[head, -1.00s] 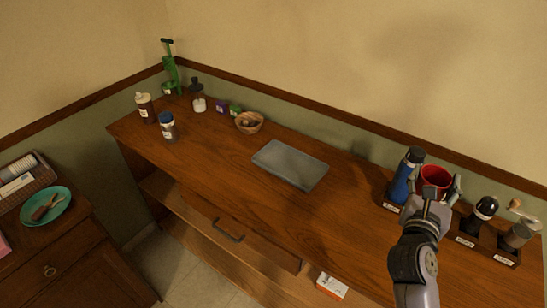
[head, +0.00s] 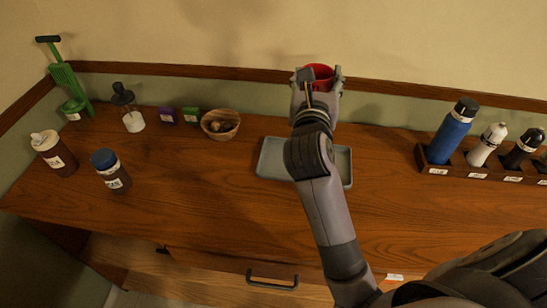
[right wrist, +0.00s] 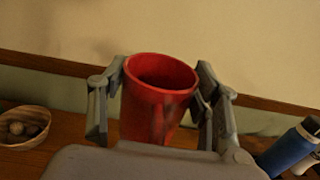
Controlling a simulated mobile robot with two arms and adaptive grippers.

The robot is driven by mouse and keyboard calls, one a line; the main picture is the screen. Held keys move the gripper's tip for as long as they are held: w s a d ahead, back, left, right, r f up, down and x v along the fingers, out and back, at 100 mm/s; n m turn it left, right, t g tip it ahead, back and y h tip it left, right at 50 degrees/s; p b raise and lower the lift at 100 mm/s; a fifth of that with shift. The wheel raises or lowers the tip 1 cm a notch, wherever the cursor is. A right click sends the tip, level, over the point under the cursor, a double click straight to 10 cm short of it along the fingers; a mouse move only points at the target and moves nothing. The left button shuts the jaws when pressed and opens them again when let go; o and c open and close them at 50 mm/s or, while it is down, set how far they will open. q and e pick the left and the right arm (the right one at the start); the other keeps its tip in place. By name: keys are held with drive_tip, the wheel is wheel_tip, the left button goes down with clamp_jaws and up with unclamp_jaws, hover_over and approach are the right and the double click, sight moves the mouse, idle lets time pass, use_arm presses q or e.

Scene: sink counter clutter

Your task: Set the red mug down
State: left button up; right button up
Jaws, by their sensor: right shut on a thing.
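The red mug (head: 319,73) is in my right gripper (head: 318,84), whose fingers close on it from both sides. In the right wrist view the mug (right wrist: 158,98) is upright with its open rim showing, and the fingers of my right gripper (right wrist: 160,105) flank it. In the head view the mug appears above the far edge of the grey tray (head: 272,160), against the wall trim. My arm hides the middle of the tray, and no object shows on its visible parts. My left gripper is not in view.
A rack (head: 455,172) holding a blue bottle (head: 452,132) and other bottles stands at the right. A wooden bowl (head: 220,125), small boxes and several bottles stand at the left. The counter in front of the bowl is clear.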

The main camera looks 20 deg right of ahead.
drive_tip(key=shift+w+a+f, duration=0.15)
drive_tip(key=shift+a, duration=0.05)
drive_tip(key=f, duration=0.5)
drive_tip(key=f+b, duration=0.1)
drive_tip(key=f, duration=0.1)
drive_tip(key=shift+s+d+f, duration=0.3)
drive_tip(key=shift+s, duration=0.05)
drive_tip(key=shift+w+a+f+b, duration=0.1)
drive_tip(key=shift+f+b, duration=0.5)
drive_tip(key=shift+f, duration=2.35)
drive_tip(key=shift+w+f+b, duration=0.1)
drive_tip(key=shift+f+b, duration=0.45)
drive_tip(key=shift+f, duration=2.4)
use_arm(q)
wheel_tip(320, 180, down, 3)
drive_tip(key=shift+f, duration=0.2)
use_arm(e)
drive_tip(key=shift+f, duration=0.2)
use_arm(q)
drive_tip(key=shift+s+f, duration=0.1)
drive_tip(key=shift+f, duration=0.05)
use_arm(e)
drive_tip(key=o, duration=1.4)
